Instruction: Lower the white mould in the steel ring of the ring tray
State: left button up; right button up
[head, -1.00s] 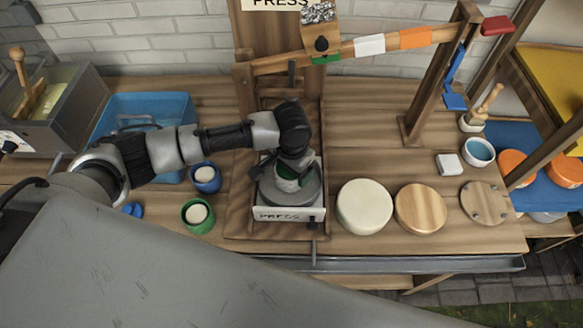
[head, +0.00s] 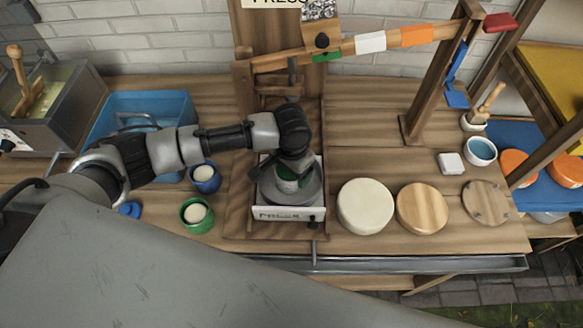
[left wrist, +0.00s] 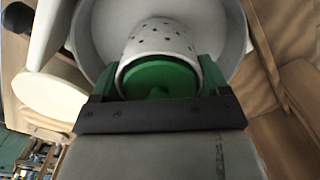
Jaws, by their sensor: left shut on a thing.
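My left gripper (head: 290,162) is shut on the white mould (head: 287,186), over the press base. In the left wrist view the mould (left wrist: 163,38) has small holes in its wall, and a green disc (left wrist: 158,78) sits at its top. The gripper's green fingers (left wrist: 158,82) are on either side of the rim. The mould is within the outline of the round grey steel ring of the tray (head: 312,196), which also shows in the left wrist view (left wrist: 92,42). I cannot tell whether its bottom touches the tray. My right gripper is not in view.
A wooden press frame (head: 243,110) and its lever (head: 400,40) stand around and above the tray. A green pot (head: 197,222) and a blue pot (head: 204,185) are at left. A cream disc (head: 365,205) and wooden discs (head: 421,208) lie at right.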

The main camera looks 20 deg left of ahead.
pick_arm(q)
jog(key=shift+f, duration=0.45)
dwell(0.3)
jog(key=o, duration=0.9)
notch_tip(320, 180, up, 11)
jog(key=shift+f+b, duration=0.1)
jog(key=shift+b, duration=0.5)
